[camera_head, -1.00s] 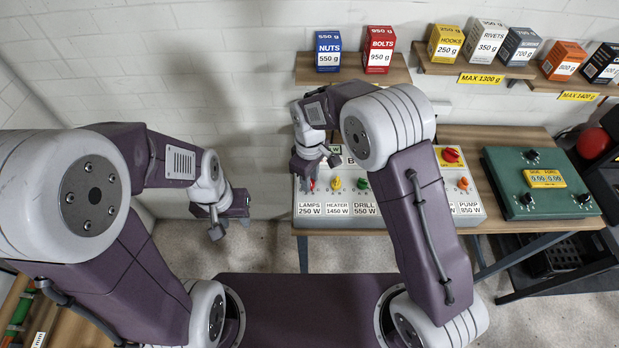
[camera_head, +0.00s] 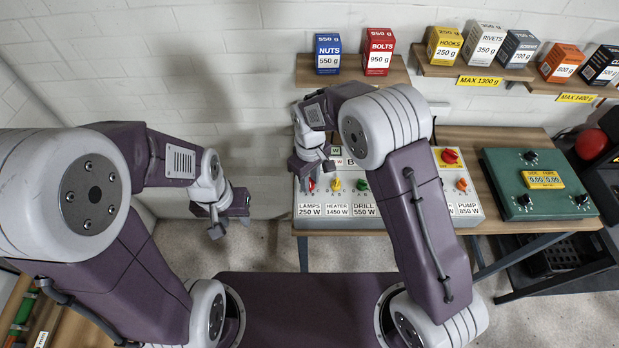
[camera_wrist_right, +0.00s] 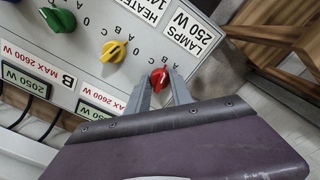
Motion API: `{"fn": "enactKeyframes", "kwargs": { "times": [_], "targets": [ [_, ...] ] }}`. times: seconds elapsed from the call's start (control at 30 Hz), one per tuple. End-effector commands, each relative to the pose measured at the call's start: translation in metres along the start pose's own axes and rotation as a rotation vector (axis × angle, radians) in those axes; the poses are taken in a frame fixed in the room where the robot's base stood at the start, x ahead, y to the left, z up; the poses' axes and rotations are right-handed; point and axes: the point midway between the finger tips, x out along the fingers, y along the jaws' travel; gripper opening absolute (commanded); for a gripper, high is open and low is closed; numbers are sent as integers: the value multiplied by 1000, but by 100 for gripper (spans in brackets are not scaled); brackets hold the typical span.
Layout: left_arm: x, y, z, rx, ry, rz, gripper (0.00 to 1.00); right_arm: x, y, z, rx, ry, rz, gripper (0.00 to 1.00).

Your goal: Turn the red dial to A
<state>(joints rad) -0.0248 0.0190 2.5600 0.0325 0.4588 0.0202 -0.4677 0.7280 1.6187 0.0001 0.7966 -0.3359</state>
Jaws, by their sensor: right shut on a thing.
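The red dial (camera_wrist_right: 158,79) for the lamps sits on the light grey switch panel (camera_wrist_right: 215,20), beside the label "LAMPS 250 W". Both fingers of my right gripper (camera_wrist_right: 160,88) are closed around it in the wrist view. In the head view, the right gripper (camera_head: 311,172) is over the panel's left end, with a little of the red dial (camera_head: 312,186) showing below it. Small position letters are printed around the dial, but I cannot tell which one its pointer faces. My left gripper (camera_head: 222,217) hangs left of the panel, away from it; its jaw opening is unclear.
A yellow dial (camera_wrist_right: 113,51) and a green dial (camera_wrist_right: 58,19) are beside the red one. A red-and-yellow main knob (camera_head: 449,157) and an orange dial (camera_head: 461,185) are at the panel's right. A green instrument box (camera_head: 512,200) stands further right. Shelves with boxes hang above.

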Motion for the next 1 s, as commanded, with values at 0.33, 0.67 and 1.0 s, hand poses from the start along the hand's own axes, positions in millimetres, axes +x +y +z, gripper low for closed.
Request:
{"fn": "enactKeyframes", "kwargs": {
  "times": [0.33, 0.67, 1.0],
  "targets": [
    [-13, 0, -1, 0, 0, 0, 36, -4, 1, -1, 270, 5, 2, 0],
    [-18, 0, -2, 0, 0, 0, 36, -3, 1, -2, 443, 8, 2, 0],
    [-20, 0, -2, 0, 0, 0, 36, -3, 1, -2, 499, 10, 2, 0]
  ]
}}
